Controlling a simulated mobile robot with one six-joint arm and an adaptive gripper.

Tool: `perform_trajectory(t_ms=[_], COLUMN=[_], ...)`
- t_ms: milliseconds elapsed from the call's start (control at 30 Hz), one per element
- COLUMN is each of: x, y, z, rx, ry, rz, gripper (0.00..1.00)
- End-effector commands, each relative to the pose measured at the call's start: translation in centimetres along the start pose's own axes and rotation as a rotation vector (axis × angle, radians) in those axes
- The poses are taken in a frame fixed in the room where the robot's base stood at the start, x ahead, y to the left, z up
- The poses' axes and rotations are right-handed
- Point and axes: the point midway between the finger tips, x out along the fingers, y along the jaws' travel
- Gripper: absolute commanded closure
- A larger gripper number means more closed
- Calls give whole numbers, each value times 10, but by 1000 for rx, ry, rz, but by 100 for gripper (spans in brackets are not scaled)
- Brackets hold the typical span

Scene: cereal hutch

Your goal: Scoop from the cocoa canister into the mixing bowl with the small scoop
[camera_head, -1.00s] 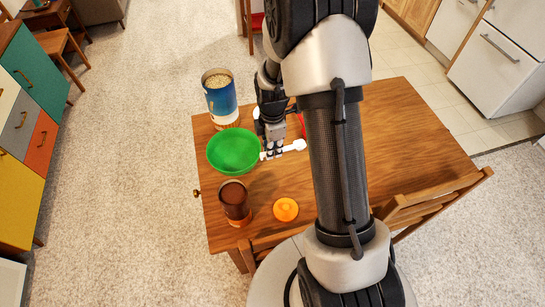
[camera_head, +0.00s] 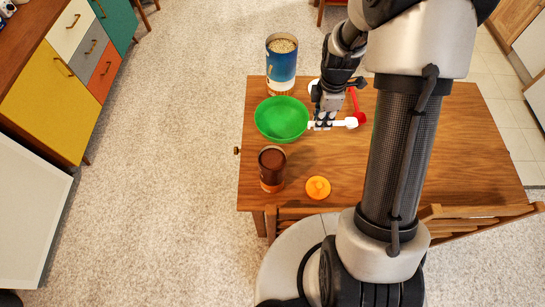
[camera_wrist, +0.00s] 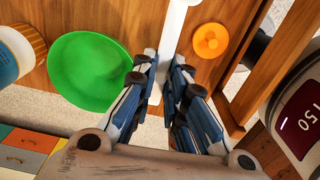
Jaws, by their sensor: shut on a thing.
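The cocoa canister (camera_head: 272,168), a brown open cylinder with an orange base, stands upright at the table's near left. The mixing bowl (camera_head: 282,119), green and seemingly empty, is behind it; it also shows in the wrist view (camera_wrist: 88,72). My gripper (camera_head: 323,121) is just right of the bowl, pointing down, shut on a white scoop (camera_head: 350,122). The scoop lies roughly level, its handle between my fingers and its head to the right. In the wrist view its white handle (camera_wrist: 176,30) runs between my fingers (camera_wrist: 158,90). The scoop's inside is not clear.
An orange lid (camera_head: 318,187) lies right of the canister. A blue canister of pale grains (camera_head: 282,62) stands at the back left. A red scoop (camera_head: 362,117) lies behind the white one, partly hidden. A chair (camera_head: 470,213) is at the near edge. The wooden table (camera_head: 480,140) is clear at right.

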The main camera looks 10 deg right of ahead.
Motion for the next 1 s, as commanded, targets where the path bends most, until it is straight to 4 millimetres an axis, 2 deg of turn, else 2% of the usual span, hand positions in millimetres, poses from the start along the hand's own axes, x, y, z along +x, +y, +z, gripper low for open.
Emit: perform_trajectory(t_ms=[267,367,467,567,700,800,900,1000], x=[0,-4,-11,-24,-46,-61,-74,-84], y=[0,-2,-10,-24,-52,-73,-92,-106], z=[-1,-10,-33,-69,-124,-158,-185,-203], rx=[-1,-9,-35,-78,-158,-215,-263,-297], ry=[2,19,66,139,252,323,379,417], rz=[0,3,4,2,-12,-28,-45,-59], gripper=[100,100,100,100,100,100,100,100])
